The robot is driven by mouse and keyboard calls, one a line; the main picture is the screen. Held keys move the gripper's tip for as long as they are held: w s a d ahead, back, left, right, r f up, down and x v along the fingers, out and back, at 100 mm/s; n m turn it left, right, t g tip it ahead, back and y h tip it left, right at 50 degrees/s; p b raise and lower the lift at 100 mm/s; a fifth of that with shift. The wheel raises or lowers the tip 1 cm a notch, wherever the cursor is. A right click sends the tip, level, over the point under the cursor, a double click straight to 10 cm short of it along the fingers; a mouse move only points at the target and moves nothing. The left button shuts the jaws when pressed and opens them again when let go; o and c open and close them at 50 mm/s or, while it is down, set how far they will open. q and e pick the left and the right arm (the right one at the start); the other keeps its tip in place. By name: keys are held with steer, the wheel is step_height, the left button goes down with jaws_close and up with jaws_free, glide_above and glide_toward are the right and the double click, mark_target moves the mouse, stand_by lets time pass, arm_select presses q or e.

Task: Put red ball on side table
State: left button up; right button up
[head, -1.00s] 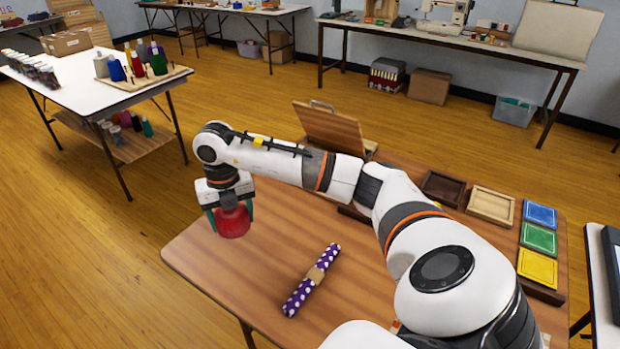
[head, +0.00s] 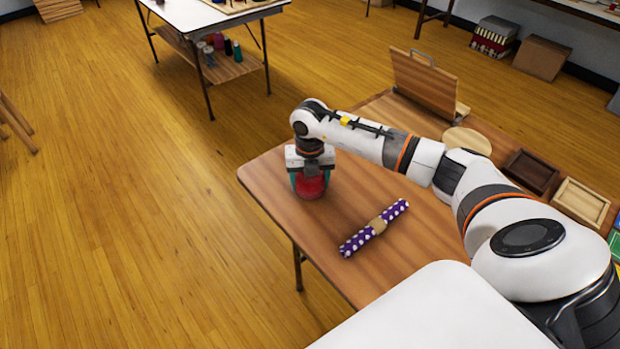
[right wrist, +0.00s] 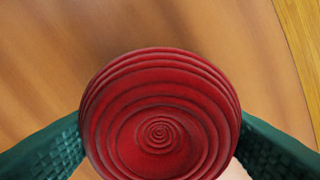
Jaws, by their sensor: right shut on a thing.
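The red ball (head: 311,187) is a round red thing with ring-shaped grooves. My right gripper (head: 310,182) is shut on it, with green fingers on both sides. In the right wrist view the ball (right wrist: 160,118) fills the middle between the two fingers, with the brown table top behind it. The ball is over the far left corner of the brown wooden table (head: 410,240); I cannot tell whether it touches the top. My left gripper is not in view. Which table is the side table is not clear from the frames.
A purple dotted roll (head: 374,229) with a tan band lies on the wooden table. A wooden easel box (head: 425,82), a round wooden disc (head: 467,140) and trays (head: 532,170) stand farther back. A white-topped table (head: 205,14) is at the back. Open floor lies left.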

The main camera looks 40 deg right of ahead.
steer(key=shift+f, duration=0.15)
steer(key=o, duration=1)
steer(key=shift+c, duration=0.2)
step_height(320, 180, up, 12)
steer(key=shift+r+b, duration=0.25)
steer(key=shift+b, duration=0.1)
